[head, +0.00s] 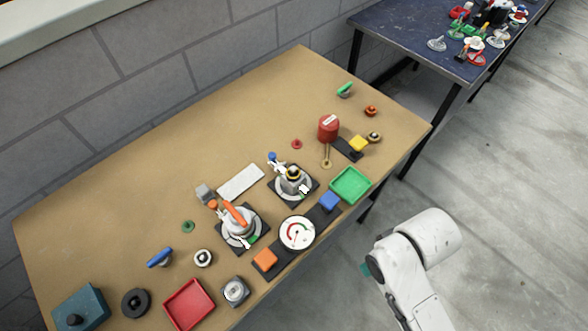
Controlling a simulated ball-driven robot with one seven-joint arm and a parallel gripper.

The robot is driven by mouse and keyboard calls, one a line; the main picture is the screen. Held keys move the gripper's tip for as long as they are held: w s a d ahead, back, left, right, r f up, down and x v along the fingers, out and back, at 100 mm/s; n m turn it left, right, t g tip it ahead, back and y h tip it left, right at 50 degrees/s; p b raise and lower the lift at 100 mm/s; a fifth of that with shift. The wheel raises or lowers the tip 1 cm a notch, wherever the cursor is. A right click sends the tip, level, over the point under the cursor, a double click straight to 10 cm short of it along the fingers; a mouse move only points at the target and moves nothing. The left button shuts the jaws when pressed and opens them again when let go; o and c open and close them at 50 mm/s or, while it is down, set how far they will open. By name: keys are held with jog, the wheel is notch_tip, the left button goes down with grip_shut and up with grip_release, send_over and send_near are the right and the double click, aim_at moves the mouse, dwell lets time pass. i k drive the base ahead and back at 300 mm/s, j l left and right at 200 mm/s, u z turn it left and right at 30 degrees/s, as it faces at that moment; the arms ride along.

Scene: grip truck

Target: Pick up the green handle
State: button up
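The green handle (345,88) lies at the far right part of the brown table, near its back edge. It looks like a small bright green bar on a greyish base. Nothing touches it. My white arm shows at the lower right, over the floor and off the table's front edge, well apart from the handle. My gripper does not show in this view.
A green tray (351,185), round gauge (297,233) and red tray (189,304) line the front. The table's back strip is mostly clear. Another dark table (420,32) stands behind.

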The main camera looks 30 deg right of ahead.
aim_at(344, 90)
jog(key=u, duration=0.45)
jog(key=l+u, duration=0.45)
jog(key=k+l+u, duration=0.15)
jog(key=l+u, duration=0.25)
jog(key=l, duration=0.2)
